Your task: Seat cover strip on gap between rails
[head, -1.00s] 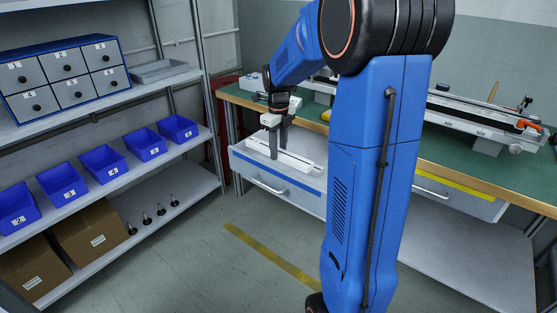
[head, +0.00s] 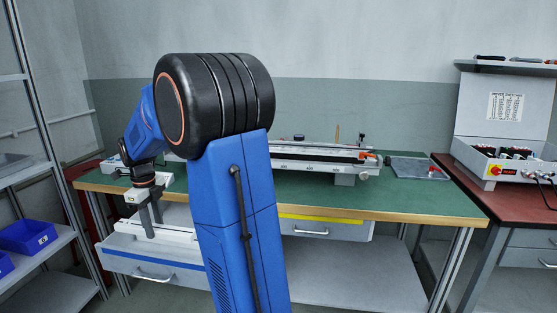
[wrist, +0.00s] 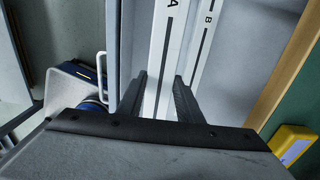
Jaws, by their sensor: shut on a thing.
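My gripper (head: 151,217) reaches down into the open drawer (head: 120,241) with the blue stripe, left of the bench. In the wrist view, its two dark fingers (wrist: 160,85) stand on either side of the white cover strip marked A (wrist: 171,40) and are shut on it. A second white strip marked B (wrist: 207,35) lies parallel to its right. In the head view, the white strips (head: 180,233) show only partly beside the fingers. A long rail (head: 300,165) stands on the green bench top. The gap between rails is hidden behind my arm.
The green bench (head: 420,200) has a wooden front edge beside the drawer. A grey tray (head: 415,168) lies at its right end. A red-topped bench (head: 480,180) with a case stands further right. A yellow object (wrist: 291,143) sits on the green surface. Shelving with a blue bin (head: 27,236) is at left.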

